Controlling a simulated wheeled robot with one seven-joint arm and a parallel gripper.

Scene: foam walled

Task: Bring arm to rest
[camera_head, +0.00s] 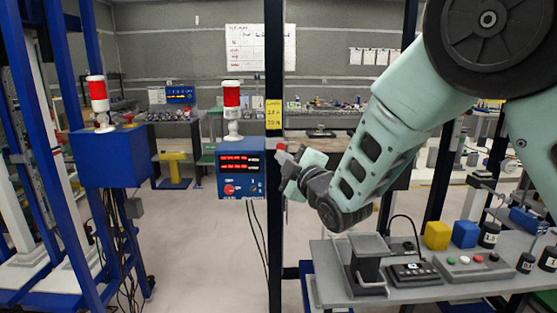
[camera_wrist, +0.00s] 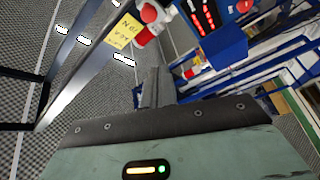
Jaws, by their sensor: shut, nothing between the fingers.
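My arm reaches in from the upper right of the head view, its pale green links bent down and then back up at the wrist. My gripper (camera_head: 284,157) is at the end, in front of the dark post and beside the blue control box with red displays (camera_head: 241,170). It is shut and empty. In the wrist view the closed fingers (camera_wrist: 152,88) show above the dark mounting plate, with the blue box (camera_wrist: 212,32) beyond at the upper right. I cannot tell how far the fingertips are from the box or post.
A grey bench (camera_head: 420,285) at the lower right carries a dark stand (camera_head: 367,265), a yellow cube (camera_head: 437,235), a blue cube (camera_head: 465,234) and black weights. A blue frame (camera_head: 75,150) stands at the left. The floor (camera_head: 200,235) between frame and post is largely clear.

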